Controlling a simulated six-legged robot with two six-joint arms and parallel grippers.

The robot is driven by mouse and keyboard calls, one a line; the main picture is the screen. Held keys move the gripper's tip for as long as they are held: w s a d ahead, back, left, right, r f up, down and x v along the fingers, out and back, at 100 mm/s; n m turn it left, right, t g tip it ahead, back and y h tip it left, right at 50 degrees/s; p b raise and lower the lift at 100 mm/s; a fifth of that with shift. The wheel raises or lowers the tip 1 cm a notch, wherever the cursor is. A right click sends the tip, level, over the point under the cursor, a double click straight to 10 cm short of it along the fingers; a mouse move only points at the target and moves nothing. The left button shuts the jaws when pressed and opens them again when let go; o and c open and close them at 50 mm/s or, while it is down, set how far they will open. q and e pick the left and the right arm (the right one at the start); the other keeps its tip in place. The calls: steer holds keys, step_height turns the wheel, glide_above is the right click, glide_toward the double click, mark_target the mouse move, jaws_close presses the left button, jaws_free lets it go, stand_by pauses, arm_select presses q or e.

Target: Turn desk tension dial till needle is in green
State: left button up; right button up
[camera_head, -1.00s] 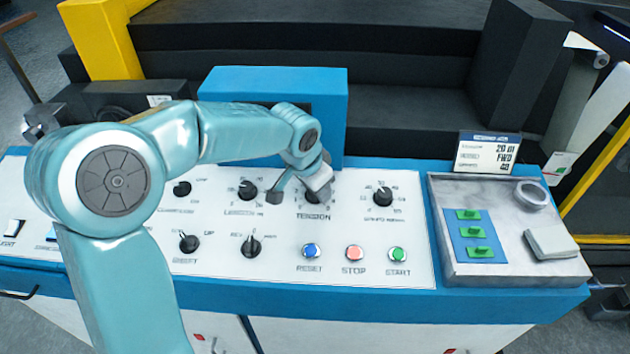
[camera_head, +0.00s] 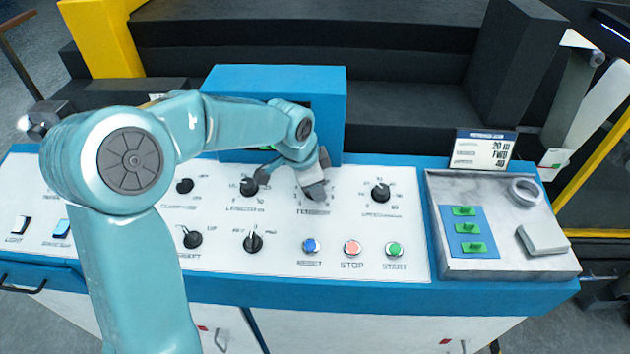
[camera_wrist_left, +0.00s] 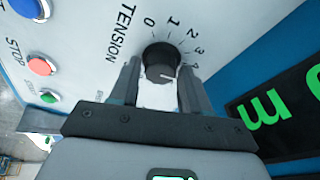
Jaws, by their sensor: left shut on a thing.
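The black tension dial (camera_wrist_left: 160,62) shows in the left wrist view between the two fingers of my left gripper (camera_wrist_left: 160,85), which is shut on it. Its white mark points toward the lower right, near the higher numbers of the printed scale. In the head view my left gripper (camera_head: 315,188) reaches down over the TENSION label area and hides most of the dial. A black display (camera_wrist_left: 285,110) with large green characters is partly seen at the right of the wrist view. I see no needle or green band clearly. My right gripper is not in view.
A black knob (camera_head: 380,193) stands right of the gripper and another knob (camera_head: 248,187) left. Reset (camera_head: 311,246), stop (camera_head: 352,247) and start (camera_head: 394,249) buttons lie in front. The blue display housing (camera_head: 325,90) rises behind; a grey tray (camera_head: 500,268) is at right.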

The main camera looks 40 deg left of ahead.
arm_select(q)
steer(key=o, duration=0.8)
steer(key=shift+o, duration=0.2)
steer(key=v, duration=1.6)
steer(key=shift+r, duration=0.2)
steer(key=shift+s, duration=0.15)
